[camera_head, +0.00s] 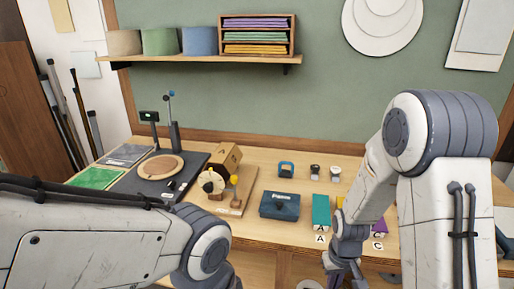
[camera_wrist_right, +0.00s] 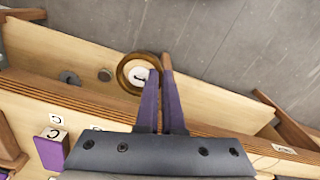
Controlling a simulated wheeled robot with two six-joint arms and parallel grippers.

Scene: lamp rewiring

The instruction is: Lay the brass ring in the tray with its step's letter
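A round brass-brown ring (camera_wrist_right: 124,75) with a pale, marked centre shows in the right wrist view, beyond the table edge over a lower wooden surface. My right gripper (camera_wrist_right: 161,72) is at its right side. One finger overlaps the ring's opening and the other lies just outside its rim. The fingers are close together; whether they pinch the rim is unclear. In the head view my right gripper (camera_head: 343,270) points down at the table's front edge. A teal tray (camera_head: 321,210) is lettered A, and a purple tray (camera_head: 380,227) is lettered C, partly behind my right arm. My left gripper is out of view.
A dark blue box (camera_head: 280,206) stands left of the teal tray. A wooden stand with a lamp part (camera_head: 213,181) and a black mat (camera_head: 185,172) lie further left. Small parts (camera_head: 315,171) stand at the back. In the wrist view a grey ring (camera_wrist_right: 69,77) lies near a round knob (camera_wrist_right: 105,75).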

